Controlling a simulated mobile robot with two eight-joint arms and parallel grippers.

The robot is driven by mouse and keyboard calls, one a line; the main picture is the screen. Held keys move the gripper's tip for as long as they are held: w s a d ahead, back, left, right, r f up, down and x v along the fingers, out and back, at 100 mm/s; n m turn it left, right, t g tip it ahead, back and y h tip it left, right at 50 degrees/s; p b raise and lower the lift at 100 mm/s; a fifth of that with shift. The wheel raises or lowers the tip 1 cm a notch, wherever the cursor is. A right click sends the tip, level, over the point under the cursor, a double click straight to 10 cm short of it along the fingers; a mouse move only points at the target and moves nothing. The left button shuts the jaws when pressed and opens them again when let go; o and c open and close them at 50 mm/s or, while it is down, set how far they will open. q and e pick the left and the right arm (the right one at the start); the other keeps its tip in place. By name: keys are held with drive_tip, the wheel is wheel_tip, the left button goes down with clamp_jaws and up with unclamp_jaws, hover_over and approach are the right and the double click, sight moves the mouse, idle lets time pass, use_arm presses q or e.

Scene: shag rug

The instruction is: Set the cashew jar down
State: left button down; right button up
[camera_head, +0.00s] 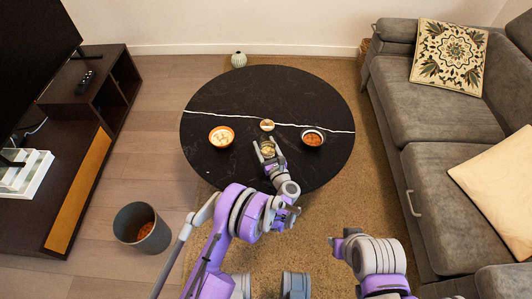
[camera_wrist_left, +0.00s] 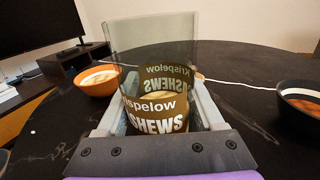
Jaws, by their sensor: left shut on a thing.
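The cashew jar (camera_wrist_left: 158,112), clear with a brown label reading "Krispelow" and "CASHEWS", stands between the fingers of my left gripper (camera_wrist_left: 160,120) in the left wrist view. The fingers are shut on its sides. In the head view the jar (camera_head: 267,149) and my left gripper (camera_head: 266,153) are over the front part of the round black table (camera_head: 240,170). The jar looks upright; its base is hidden, so I cannot tell whether it touches the table.
On the table are an orange bowl (camera_head: 221,136) at left, a small container (camera_head: 267,125) behind the jar, and a dark bowl (camera_head: 313,138) at right. A grey bin (camera_head: 142,228) stands on the floor at left. A grey sofa (camera_head: 440,150) is at right. The table's back is clear.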

use_arm(q)
drive_tip(key=shift+f+b, duration=0.35)
drive_tip(key=shift+f, duration=1.55)
drive_tip(key=shift+f, duration=0.1)
unclamp_jaws()
drive_tip(key=shift+s+d, duration=0.15)
drive_tip(key=shift+s, duration=0.15)
drive_tip(key=p+v, duration=0.1)
drive_tip(key=v, duration=1)
drive_tip(key=shift+s, duration=0.15)
